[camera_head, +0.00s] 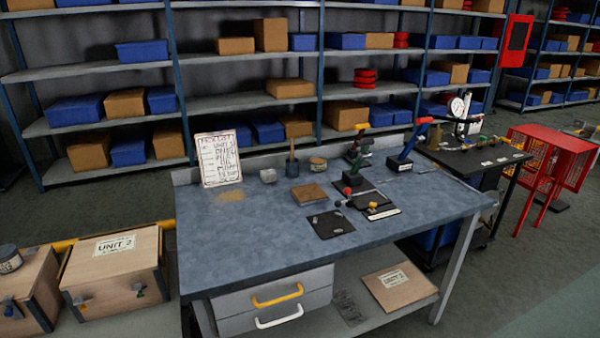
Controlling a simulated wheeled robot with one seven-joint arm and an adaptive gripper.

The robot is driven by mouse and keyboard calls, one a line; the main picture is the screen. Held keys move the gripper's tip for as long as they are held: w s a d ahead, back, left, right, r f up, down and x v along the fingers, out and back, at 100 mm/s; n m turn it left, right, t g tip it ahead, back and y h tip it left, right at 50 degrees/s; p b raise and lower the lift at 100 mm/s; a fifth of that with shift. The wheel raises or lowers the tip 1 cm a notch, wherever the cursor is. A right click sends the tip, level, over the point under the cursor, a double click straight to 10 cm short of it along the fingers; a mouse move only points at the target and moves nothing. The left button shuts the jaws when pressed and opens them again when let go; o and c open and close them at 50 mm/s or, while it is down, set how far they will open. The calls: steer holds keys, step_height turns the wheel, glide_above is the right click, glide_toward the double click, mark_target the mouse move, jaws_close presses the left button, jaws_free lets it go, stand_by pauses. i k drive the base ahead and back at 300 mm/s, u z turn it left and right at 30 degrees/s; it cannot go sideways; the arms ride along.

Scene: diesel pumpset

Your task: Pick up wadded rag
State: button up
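No item is plainly recognisable as a wadded rag at this size. A small pale grey lump (268,175) at the back of the blue-grey workbench (230,240) could be it, but I cannot tell. A flat dark grey piece (349,307) on the bench's lower shelf looks like mesh or cloth; its nature is unclear too. My gripper is not in view.
Around the lump stand a propped white sign (218,159), a dark cylinder with a handle (292,164) and a brown block (308,194). Tools lie on a black mat (331,224). Wooden boxes (115,270) stand left. The bench's front left is clear.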

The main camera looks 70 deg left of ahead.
mark_target(268, 175)
steer(key=i, duration=1.1)
steer(key=u, duration=3.4)
